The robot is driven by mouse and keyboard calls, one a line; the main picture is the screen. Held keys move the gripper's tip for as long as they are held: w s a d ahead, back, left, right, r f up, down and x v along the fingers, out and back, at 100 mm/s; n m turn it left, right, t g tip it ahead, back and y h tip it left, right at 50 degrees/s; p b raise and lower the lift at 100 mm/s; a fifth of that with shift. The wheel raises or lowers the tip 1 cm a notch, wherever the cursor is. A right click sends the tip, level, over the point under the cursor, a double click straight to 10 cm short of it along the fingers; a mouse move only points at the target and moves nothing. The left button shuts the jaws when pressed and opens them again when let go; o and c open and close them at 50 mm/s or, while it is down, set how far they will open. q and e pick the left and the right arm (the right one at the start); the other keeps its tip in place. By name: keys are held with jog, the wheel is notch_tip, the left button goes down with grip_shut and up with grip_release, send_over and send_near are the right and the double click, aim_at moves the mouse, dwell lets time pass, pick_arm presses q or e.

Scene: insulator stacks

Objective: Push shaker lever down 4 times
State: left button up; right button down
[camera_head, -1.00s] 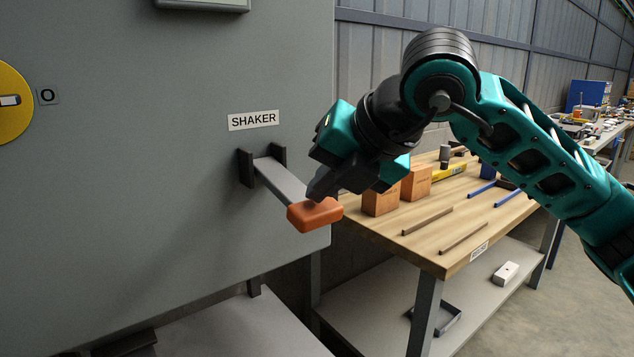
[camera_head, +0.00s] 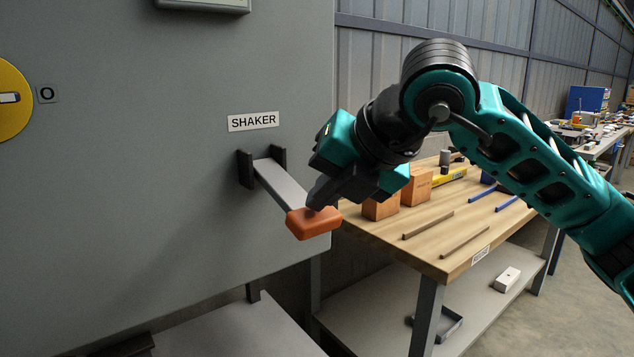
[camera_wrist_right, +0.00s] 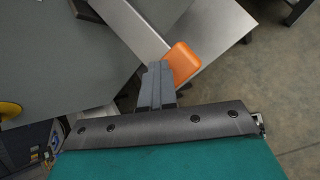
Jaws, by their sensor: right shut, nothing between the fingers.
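The shaker lever is a flat grey bar (camera_head: 283,187) hinged between two black brackets on the grey cabinet, under the SHAKER label (camera_head: 253,121). It slopes down and outward to an orange handle (camera_head: 313,222). In the head view my right gripper (camera_head: 316,203) is shut and empty, its fingertips at the top of the orange handle, seemingly touching it. In the right wrist view the closed fingers (camera_wrist_right: 156,80) lie beside the orange handle (camera_wrist_right: 182,63) and partly overlap its edge. My left gripper is not in view.
A wooden workbench (camera_head: 450,235) stands right of the cabinet, with orange-brown blocks (camera_head: 416,187), rods and tools. A grey surface (camera_head: 235,335) lies below the lever. A yellow disc (camera_head: 12,100) is on the cabinet at far left. The space directly under the handle looks clear.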

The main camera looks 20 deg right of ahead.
jog(key=shift+f, duration=0.3)
jog(key=shift+r, duration=0.1)
dwell(0.3)
jog(key=shift+r+p, duration=1.75)
jog(key=shift+r, duration=1.35)
notch_tip(320, 180, up, 5)
jog(key=p, duration=0.3)
